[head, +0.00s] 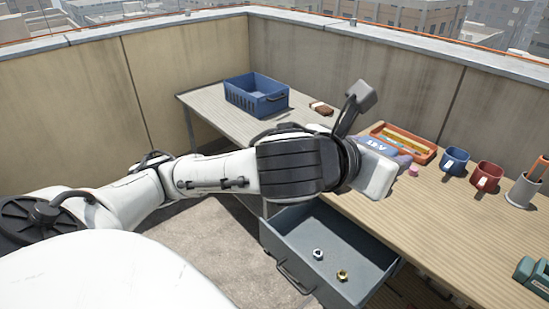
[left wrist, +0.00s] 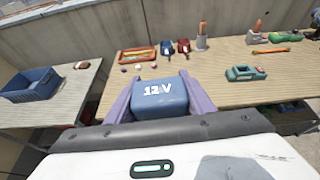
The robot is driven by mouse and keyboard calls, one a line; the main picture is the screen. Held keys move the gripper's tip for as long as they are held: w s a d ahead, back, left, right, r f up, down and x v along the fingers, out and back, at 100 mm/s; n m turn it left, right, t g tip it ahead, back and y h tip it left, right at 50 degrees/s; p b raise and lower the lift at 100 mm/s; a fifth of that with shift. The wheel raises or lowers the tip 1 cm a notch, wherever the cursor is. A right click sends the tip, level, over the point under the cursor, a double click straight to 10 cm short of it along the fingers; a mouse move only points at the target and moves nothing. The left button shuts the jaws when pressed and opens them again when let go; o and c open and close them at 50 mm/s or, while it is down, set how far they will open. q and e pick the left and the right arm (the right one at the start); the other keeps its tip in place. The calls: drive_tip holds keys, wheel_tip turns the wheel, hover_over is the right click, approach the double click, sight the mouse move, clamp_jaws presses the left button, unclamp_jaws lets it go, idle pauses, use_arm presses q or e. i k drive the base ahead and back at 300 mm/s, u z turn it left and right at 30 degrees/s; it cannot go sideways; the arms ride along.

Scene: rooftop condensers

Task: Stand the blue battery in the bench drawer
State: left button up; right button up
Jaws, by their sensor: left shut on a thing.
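The blue battery (left wrist: 160,97), marked 12 V, is held between the two purple fingers of my left gripper (left wrist: 158,100). In the head view the battery (head: 379,144) shows in part behind my left wrist, above the bench top. The bench drawer (head: 290,243) is pulled open below and in front of the bench. It holds a silver nut (head: 318,254) and a brass nut (head: 342,275), with bare floor around them. My left arm reaches across above the drawer's back part. My right gripper is in neither view.

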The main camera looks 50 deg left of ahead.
sight(314, 232)
drive_tip(key=u, duration=0.6)
drive_tip(key=i, duration=1)
